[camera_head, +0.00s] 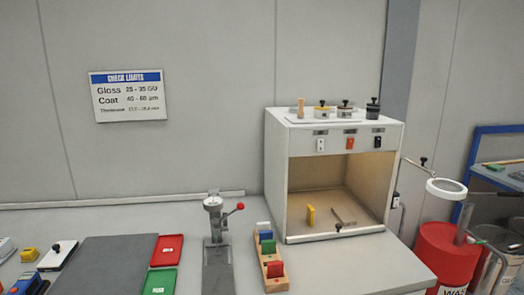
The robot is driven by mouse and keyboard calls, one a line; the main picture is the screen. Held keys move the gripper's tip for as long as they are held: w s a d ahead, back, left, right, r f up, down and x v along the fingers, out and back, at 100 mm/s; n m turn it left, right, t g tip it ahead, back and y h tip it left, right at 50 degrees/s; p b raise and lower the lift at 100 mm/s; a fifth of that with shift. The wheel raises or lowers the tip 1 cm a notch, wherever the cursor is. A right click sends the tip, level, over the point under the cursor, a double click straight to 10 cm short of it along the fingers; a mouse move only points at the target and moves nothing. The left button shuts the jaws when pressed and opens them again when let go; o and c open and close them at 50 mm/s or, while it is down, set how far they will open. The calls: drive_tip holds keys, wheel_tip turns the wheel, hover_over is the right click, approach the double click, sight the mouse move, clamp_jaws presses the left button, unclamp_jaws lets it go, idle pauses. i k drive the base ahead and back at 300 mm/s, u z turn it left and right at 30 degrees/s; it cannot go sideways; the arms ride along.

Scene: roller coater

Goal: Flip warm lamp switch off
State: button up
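A white light booth (278,190) stands on the bench with its front open. Three switches sit in a row on its upper front panel: a white one (320,145), an orange one (349,143) and a black one (378,142). A small label is above each, too small to read, so I cannot tell from the lettering which is the warm lamp switch. The booth's inside glows a warm yellow. A yellow block (310,215) and a small dark angled piece (343,217) are on its floor. My gripper is not in view.
Several knobbed items (345,109) stand on the booth's top. In front on the bench are a wooden rack (264,270) of coloured blocks, a gauge stand (216,235), and red (167,250) and green (160,282) trays. A magnifier lamp (446,188) and red bin (445,255) are right.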

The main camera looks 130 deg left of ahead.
sight(349, 146)
drive_tip(key=u, duration=3.85)
drive_tip(key=k, duration=0.65)
drive_tip(key=z, duration=0.55)
drive_tip(key=i, duration=2)
drive_tip(key=u, duration=0.7)
